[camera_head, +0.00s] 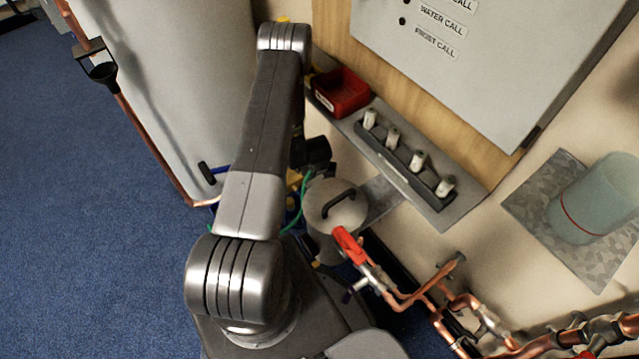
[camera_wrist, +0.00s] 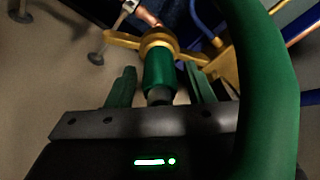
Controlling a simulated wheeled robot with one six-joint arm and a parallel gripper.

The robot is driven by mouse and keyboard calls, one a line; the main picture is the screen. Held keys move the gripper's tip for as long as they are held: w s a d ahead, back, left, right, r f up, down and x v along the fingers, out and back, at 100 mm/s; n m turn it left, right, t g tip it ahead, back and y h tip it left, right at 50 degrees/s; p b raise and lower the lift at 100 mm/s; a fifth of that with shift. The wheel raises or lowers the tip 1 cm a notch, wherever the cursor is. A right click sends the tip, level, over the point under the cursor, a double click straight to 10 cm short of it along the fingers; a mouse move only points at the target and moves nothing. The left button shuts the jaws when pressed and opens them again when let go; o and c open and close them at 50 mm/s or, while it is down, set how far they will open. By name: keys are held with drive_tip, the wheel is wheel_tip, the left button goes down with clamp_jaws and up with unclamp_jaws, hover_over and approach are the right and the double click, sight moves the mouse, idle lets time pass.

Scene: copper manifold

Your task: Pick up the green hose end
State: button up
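In the wrist view the green hose end (camera_wrist: 159,74) is a short green cylinder with a grey stub on its near side. It sits at a yellow ring-shaped holder (camera_wrist: 158,41). My gripper (camera_wrist: 161,76) is open, with one green finger on each side of the hose end and a visible gap on both sides. A thick green hose (camera_wrist: 268,90) curves close to the camera at the right. In the head view a thin stretch of green hose (camera_head: 304,184) shows beside my arm; my fingers and the hose end cannot be made out there.
In the head view a grey lidded pot (camera_head: 322,222) stands close by my wrist. A shelf with a red bin (camera_head: 341,93) and several white-topped pieces is above. Copper pipes (camera_head: 430,297) with a red-handled valve (camera_head: 349,246) lie right. A pale tank (camera_head: 175,75) stands left; blue floor is free beyond.

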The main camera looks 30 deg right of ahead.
drive_tip(key=c, duration=0.9)
drive_tip(key=shift+r, duration=0.2)
